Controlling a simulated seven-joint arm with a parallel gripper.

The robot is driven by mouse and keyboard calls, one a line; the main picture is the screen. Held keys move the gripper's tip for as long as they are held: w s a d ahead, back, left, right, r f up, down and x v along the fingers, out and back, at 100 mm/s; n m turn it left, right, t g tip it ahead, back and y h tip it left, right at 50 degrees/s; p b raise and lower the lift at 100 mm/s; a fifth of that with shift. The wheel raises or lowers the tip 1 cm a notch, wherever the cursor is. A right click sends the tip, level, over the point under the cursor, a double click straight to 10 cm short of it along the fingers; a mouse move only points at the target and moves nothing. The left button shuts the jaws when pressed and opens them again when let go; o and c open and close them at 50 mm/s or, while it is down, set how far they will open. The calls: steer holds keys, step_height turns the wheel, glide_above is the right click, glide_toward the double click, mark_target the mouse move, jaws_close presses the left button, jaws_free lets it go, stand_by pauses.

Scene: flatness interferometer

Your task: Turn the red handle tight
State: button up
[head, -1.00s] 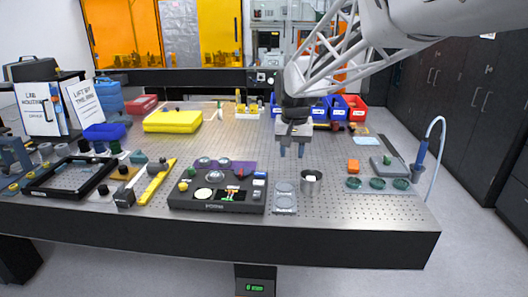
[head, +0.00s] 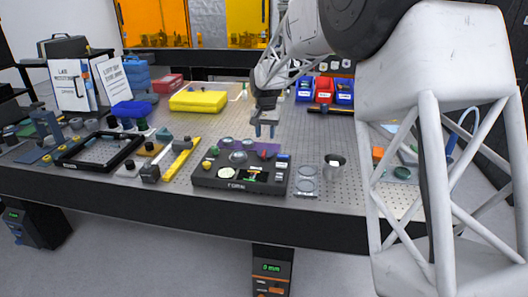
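A dark flat console (head: 215,182) with knobs, a round pale dial and a small lit screen sits near the table's front edge in the head view. A small red part (head: 264,154) shows at its back right; it is too small to tell whether it is the red handle or how it is turned. My gripper (head: 265,131) points down above the table, just behind and above the console's back right.
A metal cup (head: 334,168) and a clear plate (head: 306,182) stand right of the console. A yellow bar (head: 181,160) and a black frame (head: 100,150) lie to the left. A yellow case (head: 198,101) and blue and red bins (head: 324,90) are farther back.

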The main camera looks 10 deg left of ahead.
mark_target(264, 152)
steer(key=shift+w+a+f, duration=0.25)
steer(key=shift+a, duration=0.1)
steer(key=shift+f, duration=0.1)
steer(key=shift+f, duration=3.8)
jaws_close()
